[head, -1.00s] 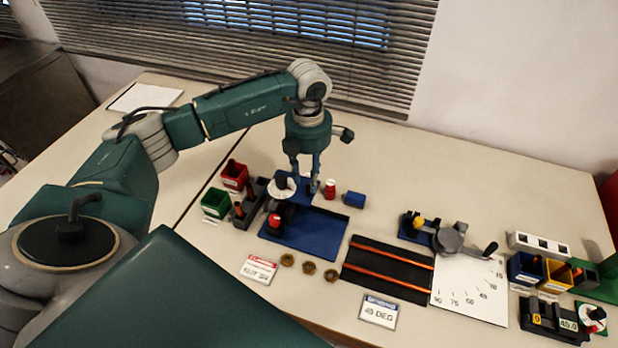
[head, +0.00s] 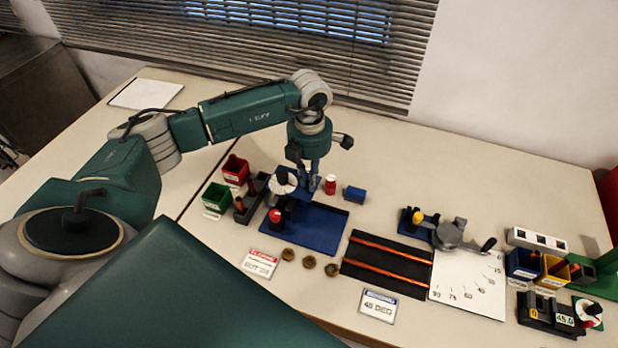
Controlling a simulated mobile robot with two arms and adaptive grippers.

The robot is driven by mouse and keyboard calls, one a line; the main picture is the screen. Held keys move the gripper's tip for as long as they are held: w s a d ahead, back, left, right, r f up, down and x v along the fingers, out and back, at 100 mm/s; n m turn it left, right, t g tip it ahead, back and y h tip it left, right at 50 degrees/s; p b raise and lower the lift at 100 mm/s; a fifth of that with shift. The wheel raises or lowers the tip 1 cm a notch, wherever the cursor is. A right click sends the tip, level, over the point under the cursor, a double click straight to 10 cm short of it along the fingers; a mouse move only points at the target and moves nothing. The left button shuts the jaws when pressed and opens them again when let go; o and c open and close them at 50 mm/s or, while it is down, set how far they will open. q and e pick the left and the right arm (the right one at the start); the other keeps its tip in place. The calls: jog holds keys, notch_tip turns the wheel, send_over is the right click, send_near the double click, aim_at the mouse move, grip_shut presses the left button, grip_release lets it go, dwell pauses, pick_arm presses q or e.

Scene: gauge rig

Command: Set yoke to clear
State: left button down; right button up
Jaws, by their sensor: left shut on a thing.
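A blue fixture stands on a blue base plate (head: 319,233) left of the table's middle. It carries a white disc (head: 274,187) with a black knob, and a red knob (head: 275,216) in front. I take its raised blue part (head: 291,194) to be the yoke, though no label for it is readable. My left gripper (head: 313,187) points down at the right side of this part, its fingers shut. What lies between the fingertips is small and partly hidden; it appears to be the blue part's right end. My right gripper is not in view.
A red can (head: 330,184) and a blue block (head: 354,194) stand close right of the gripper. Red (head: 235,171) and green (head: 216,197) bins stand left. A black plate with orange rails (head: 385,264) and a lever gauge (head: 449,235) lie right.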

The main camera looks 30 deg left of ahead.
pick_arm(q)
jog(key=w+d+b, duration=0.2)
jog(key=d, duration=0.7)
jog(key=shift+w+d+b, duration=0.15)
jog(key=shift+d+b, duration=0.1)
jog(key=shift+b, duration=0.05)
jog(key=shift+r, duration=0.1)
jog(key=c, duration=1.8)
grip_release()
jog(key=shift+d, duration=0.1)
jog(key=shift+o, duration=0.4)
jog(key=shift+d, duration=0.1)
notch_tip(320, 180, up, 12)
